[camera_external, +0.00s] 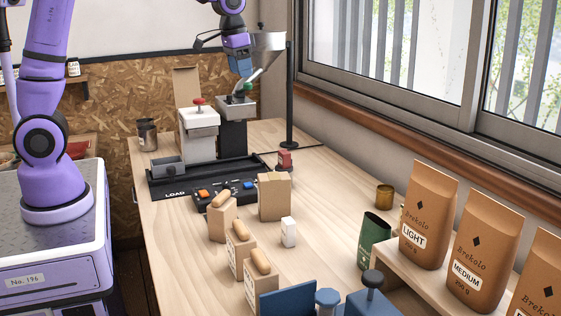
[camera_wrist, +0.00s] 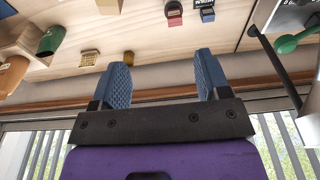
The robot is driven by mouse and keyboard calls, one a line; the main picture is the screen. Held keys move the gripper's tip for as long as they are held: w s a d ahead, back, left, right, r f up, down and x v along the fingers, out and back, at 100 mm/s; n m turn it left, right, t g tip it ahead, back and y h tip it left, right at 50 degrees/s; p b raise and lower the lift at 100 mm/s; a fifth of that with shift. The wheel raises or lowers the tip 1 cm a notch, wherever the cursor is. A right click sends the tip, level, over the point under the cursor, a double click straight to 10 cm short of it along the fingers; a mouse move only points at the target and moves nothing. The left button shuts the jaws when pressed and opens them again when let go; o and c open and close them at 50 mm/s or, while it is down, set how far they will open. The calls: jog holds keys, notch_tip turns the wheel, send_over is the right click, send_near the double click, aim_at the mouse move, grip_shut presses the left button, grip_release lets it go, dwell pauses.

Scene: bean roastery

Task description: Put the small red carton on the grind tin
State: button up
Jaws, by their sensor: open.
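A dark metal tin (camera_external: 147,134) stands at the counter's far left. A brass tin (camera_external: 384,197) stands near the window wall and also shows in the wrist view (camera_wrist: 128,57). I cannot tell which is the grind tin. My gripper (camera_external: 240,66) is high over the machine, left of and above the red carton. Its blue fingers (camera_wrist: 163,82) are apart with nothing between them.
The machine with a red knob (camera_external: 199,103) and a metal funnel (camera_external: 268,48) with a black post (camera_external: 290,95) stand close to my gripper. A cardboard box (camera_external: 274,197) is in front of the carton. Coffee bags (camera_external: 428,215) line the right. Counter right of the carton is clear.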

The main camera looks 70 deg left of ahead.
jog(key=s+d+r+t, duration=0.1)
jog(key=s+r, duration=0.3)
jog(key=s, duration=0.5)
jog(key=s+d+r+t, duration=0.1)
jog(key=s+r, duration=0.3)
jog(key=s, duration=0.5)
jog(key=s+d+f+t, duration=0.1)
jog(key=s+f, duration=0.1)
jog(key=s, duration=1.2)
jog(key=shift+s+f, duration=0.25)
jog(key=shift+s, duration=0.15)
